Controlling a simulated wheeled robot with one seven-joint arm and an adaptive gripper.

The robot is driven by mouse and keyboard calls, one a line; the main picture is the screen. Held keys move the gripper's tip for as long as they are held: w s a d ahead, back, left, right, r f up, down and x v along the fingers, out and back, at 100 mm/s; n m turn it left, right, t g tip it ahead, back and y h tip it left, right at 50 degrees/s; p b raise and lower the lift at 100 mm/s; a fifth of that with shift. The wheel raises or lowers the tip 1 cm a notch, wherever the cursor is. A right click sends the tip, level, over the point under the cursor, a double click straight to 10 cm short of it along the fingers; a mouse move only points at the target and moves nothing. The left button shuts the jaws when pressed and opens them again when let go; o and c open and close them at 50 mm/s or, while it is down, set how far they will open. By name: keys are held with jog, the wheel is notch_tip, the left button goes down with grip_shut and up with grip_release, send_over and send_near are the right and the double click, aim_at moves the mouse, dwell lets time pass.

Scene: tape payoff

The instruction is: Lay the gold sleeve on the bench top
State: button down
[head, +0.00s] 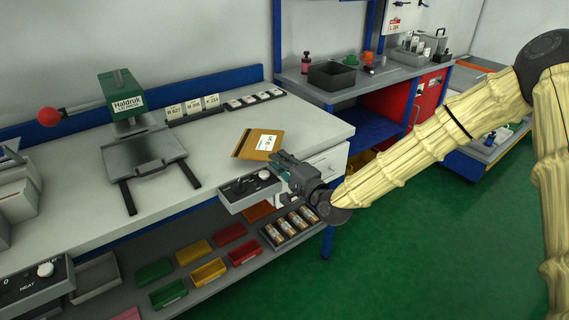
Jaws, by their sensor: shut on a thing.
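The gold sleeve (250,145) is a flat gold-brown packet with a white label on its right part. It shows over the right end of the pale bench top (315,123), near the front edge. My gripper (280,160) comes in from the right and is shut on the sleeve's near right edge. The fingertips are small and partly hidden here. I cannot tell whether the sleeve touches the bench top or is held slightly above it.
A green Haldruk press (125,105) with a grey plate stands left of the sleeve. Label cards (192,106) and a dark strip (250,98) lie along the back. A control box (250,188) juts out at the front edge. Colored bins (195,252) sit on the lower shelf.

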jog(key=shift+w+d+f+p, duration=0.2)
jog(key=shift+w+d+f, duration=0.1)
jog(key=shift+w+f, duration=0.6)
jog(key=shift+w+d+f+p, duration=0.15)
jog(key=shift+w+d+f, duration=0.15)
jog(key=shift+w+f, duration=0.55)
jog(key=shift+s+f, duration=0.1)
jog(key=shift+f, duration=0.05)
jog(key=shift+f, duration=0.15)
jog(key=c, duration=1.5)
grip_release()
jog(key=b+v, duration=0.1)
jog(key=v, duration=1.1)
